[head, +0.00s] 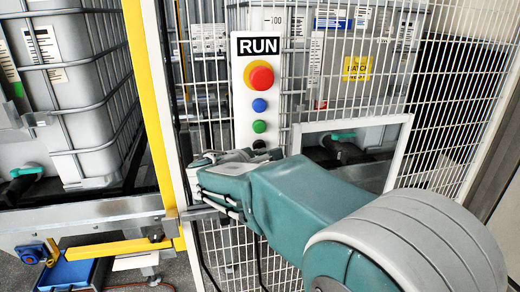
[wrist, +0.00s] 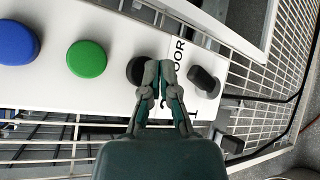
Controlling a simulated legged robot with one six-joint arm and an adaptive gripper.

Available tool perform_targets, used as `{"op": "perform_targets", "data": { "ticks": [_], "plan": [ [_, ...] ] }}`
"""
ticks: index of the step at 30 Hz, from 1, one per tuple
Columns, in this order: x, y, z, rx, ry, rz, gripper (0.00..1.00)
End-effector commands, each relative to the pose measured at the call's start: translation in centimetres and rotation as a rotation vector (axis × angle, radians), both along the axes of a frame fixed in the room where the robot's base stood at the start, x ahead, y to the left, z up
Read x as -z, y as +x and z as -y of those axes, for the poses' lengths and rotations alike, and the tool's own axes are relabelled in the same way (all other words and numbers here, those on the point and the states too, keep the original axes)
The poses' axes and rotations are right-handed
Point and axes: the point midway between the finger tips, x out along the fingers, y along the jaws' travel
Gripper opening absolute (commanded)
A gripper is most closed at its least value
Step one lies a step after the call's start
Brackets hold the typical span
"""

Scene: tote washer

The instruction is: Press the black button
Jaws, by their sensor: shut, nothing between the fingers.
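The black button (wrist: 137,69) is a round dark disc on the white control panel (wrist: 45,85), beside the green button (wrist: 86,59). In the head view only a dark part of the black button (head: 259,145) shows below the green one, above my gripper (head: 250,156). In the wrist view my gripper (wrist: 158,70) is shut and empty. Its fingertips overlap the right edge of the black button and hide part of it. They appear slightly right of its middle. I cannot tell whether they touch the button or the panel.
A black knob (wrist: 204,81) stands right of the fingertips by a partly hidden label. A blue button (head: 260,105) and a red button (head: 262,77) are higher on the panel. Wire mesh fencing (head: 455,100) surrounds it, with a framed opening (head: 403,140) at right.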

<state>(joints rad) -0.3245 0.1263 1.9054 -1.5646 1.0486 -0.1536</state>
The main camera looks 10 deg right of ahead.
Motion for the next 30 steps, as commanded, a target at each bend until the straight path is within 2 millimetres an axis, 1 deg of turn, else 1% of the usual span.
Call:
{"op": "perform_targets", "data": {
  "ticks": [8,24,30],
  "plan": [
    [0.0,-0.2,0.0,0.0,0.0,0.0,0.0],
    [-0.1,-4.7,0.0,-0.001,0.0,0.0,0.0],
    [-0.1,-6.0,0.0,-0.001,0.001,0.0,0.0]
  ]
}}
